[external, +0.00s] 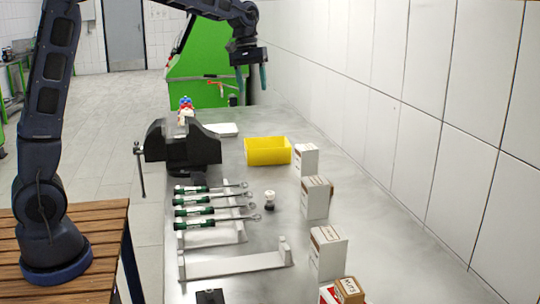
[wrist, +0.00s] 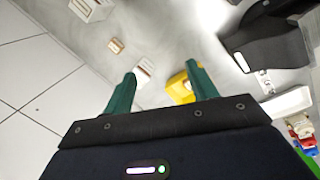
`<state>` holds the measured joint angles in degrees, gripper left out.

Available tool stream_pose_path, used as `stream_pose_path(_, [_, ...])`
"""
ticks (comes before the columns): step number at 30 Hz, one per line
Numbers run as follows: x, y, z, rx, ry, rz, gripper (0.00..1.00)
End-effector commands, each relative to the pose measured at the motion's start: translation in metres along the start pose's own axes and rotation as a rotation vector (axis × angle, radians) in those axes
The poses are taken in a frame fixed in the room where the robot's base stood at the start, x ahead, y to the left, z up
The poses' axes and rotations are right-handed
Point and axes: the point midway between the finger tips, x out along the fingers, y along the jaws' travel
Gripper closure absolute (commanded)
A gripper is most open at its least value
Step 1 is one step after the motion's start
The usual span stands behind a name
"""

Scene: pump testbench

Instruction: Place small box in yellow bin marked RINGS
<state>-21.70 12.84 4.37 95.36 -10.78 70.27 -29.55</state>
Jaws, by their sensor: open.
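The yellow bin (external: 267,152) stands on the grey bench in the external view, and looks empty. It also shows in the wrist view (wrist: 179,88), partly hidden by a finger; no RINGS label is readable. Several white and brown boxes line the bench's right side, including one beside the bin (external: 307,160), a larger one (external: 316,200) and a small brown-topped one (external: 349,290) at the front. I cannot tell which is the small box. A small brownish box (wrist: 116,46) shows in the wrist view. My gripper (external: 252,82) is open and empty, high above the bench's far end.
A black vise (external: 182,146) is left of the bin. Several green-handled wrenches (external: 210,205) lie on a rack, with a small white-and-black item (external: 269,200) beside them. A tiled wall (external: 400,120) bounds the right. A green panel (external: 205,75) stands at the back.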

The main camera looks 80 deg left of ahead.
Motion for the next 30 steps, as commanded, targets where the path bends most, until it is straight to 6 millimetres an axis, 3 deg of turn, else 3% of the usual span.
stream_pose_path(1, [-0.009, 0.000, 0.022, 0.039, 0.013, 0.005, 0.42])
stream_pose_path(6, [-0.026, -0.008, 0.082, 0.164, 0.049, 0.014, 0.42])
stream_pose_path(15, [-0.041, -0.036, 0.186, 0.390, 0.116, 0.027, 0.42])
stream_pose_path(23, [-0.039, -0.075, 0.267, 0.587, 0.178, 0.034, 0.42])
stream_pose_path(30, [-0.023, -0.118, 0.331, 0.769, 0.240, 0.040, 0.42])
